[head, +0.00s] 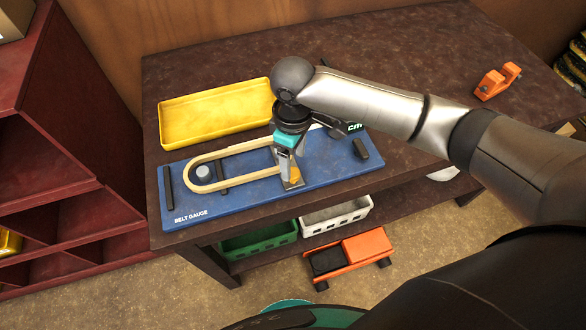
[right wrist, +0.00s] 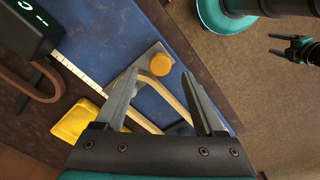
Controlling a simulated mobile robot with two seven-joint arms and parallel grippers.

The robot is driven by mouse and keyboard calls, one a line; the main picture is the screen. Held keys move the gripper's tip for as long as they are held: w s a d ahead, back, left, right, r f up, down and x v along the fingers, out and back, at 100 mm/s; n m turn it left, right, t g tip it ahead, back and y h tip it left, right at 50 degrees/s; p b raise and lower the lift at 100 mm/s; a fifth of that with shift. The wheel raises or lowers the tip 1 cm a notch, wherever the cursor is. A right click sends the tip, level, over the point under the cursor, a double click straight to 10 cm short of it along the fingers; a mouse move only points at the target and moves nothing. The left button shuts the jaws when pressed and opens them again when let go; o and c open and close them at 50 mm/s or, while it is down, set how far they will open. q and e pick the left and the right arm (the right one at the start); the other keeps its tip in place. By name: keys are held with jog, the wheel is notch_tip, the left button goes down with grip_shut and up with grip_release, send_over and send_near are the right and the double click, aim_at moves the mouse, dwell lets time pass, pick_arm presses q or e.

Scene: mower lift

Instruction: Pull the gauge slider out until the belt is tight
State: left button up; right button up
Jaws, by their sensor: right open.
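The blue belt gauge board (head: 240,200) lies on the table. A tan belt (head: 235,151) loops from a grey round peg (head: 203,172) at the left to the slider at the right. The slider is a grey plate with a yellow knob (head: 294,174); the knob also shows in the right wrist view (right wrist: 159,64). My right gripper (head: 290,166) is over the slider, open. In the right wrist view its fingertips (right wrist: 161,76) lie either side of the knob, not closed on it. My left gripper (right wrist: 282,46) appears open and empty, far from the board.
A yellow tray (head: 215,130) sits behind the board. A dark readout box (right wrist: 25,28) with green digits and a white scale (right wrist: 82,71) are beside the slider. An orange bracket (head: 497,81) stands at the table's right. Green and white crates are below; red shelving (head: 75,110) is left.

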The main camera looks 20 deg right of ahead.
aim_at(293, 172)
jog(key=shift+f+b, duration=0.3)
jog(key=shift+f, duration=1.75)
jog(key=shift+c, duration=0.3)
grip_shut()
